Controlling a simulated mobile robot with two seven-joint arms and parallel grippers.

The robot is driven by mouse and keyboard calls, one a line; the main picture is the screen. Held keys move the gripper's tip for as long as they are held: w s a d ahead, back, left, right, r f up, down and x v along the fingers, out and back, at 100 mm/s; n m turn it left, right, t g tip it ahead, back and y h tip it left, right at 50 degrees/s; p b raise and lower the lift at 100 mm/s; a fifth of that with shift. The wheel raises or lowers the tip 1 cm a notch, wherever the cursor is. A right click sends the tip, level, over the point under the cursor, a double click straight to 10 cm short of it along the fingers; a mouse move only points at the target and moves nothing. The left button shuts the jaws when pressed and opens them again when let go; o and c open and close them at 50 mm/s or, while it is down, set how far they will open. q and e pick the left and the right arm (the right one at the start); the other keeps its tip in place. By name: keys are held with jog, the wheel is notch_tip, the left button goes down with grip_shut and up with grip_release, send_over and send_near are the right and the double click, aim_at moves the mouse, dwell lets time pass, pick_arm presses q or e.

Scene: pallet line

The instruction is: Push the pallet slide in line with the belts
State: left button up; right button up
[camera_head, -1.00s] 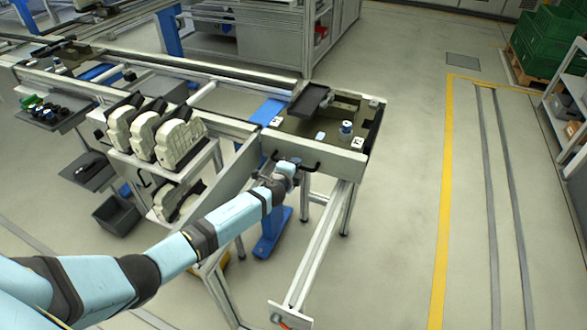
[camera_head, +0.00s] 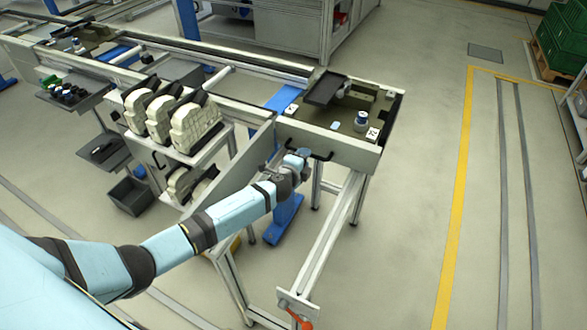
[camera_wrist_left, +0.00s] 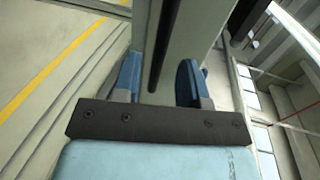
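The pallet slide (camera_head: 327,140) is at the end of the belt line, with a dark olive pallet on it. My left gripper (camera_head: 299,157) is at this handle. In the left wrist view, a thin dark bar (camera_wrist_left: 164,45) runs between the two blue fingers (camera_wrist_left: 160,82), with gaps beside it. The fingers are apart and do not visibly clamp it. My right gripper is out of view.
A rail frame (camera_head: 330,235) extends from the slide toward me, with an orange-red part (camera_head: 300,321) at its near end. A rack with pale castings (camera_head: 195,125) stands left of my left arm. The floor right of the slide is clear to a yellow line (camera_head: 455,200).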

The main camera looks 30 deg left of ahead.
pick_arm(q)
jog(key=v, duration=0.9)
jog(key=shift+s, duration=0.3)
jog(key=s+d+n+g+h+p, duration=0.1)
jog(key=s+d+n, duration=0.2)
jog(key=s, duration=0.6)
jog(key=s+d+f+n+g+h+p, duration=0.1)
jog(key=s+d+n+g+p, duration=0.1)
jog(key=s+n, duration=0.5)
jog(key=s+d+f+n+g+h+p, duration=0.1)
jog(key=s+d+n, duration=0.3)
jog(key=s, duration=0.9)
jog(key=shift+s+d+n+g+p, duration=0.2)
jog(key=shift+d+n+g+p, duration=0.15)
jog(key=shift+n+p, duration=0.25)
jog(key=shift+a, duration=0.1)
